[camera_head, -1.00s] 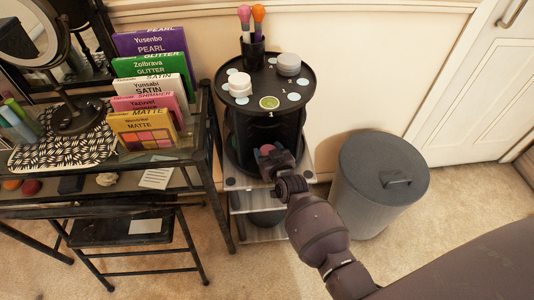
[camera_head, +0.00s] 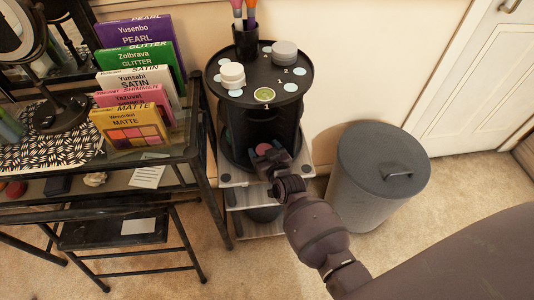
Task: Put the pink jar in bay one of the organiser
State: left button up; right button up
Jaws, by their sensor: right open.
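The organiser (camera_head: 243,100) is a black round stand with pale blue spots and small numerals on its top. A green disc (camera_head: 265,94) lies at the front of that top, by a numeral 1. A round pinkish-red top (camera_head: 263,148), apparently the pink jar, shows in the dark lower level; its sides are hidden. My right gripper (camera_head: 266,156) is open at the front of this lower level, with its fingers close to the pink thing. I cannot tell whether they touch it. My left gripper is out of view.
White jars (camera_head: 232,75), a grey jar (camera_head: 284,52) and a brush cup (camera_head: 246,43) stand on the organiser's top. A grey lidded bin (camera_head: 380,180) stands to the right. A glass-topped table (camera_head: 180,150) with upright palettes (camera_head: 133,125) is on the left.

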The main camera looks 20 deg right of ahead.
jog(key=shift+r, duration=0.25)
jog(key=shift+s+r, duration=0.1)
jog(key=shift+s, duration=0.3)
jog(key=s+r+p, duration=0.2)
jog(key=s+p, duration=0.1)
jog(key=s, duration=0.8)
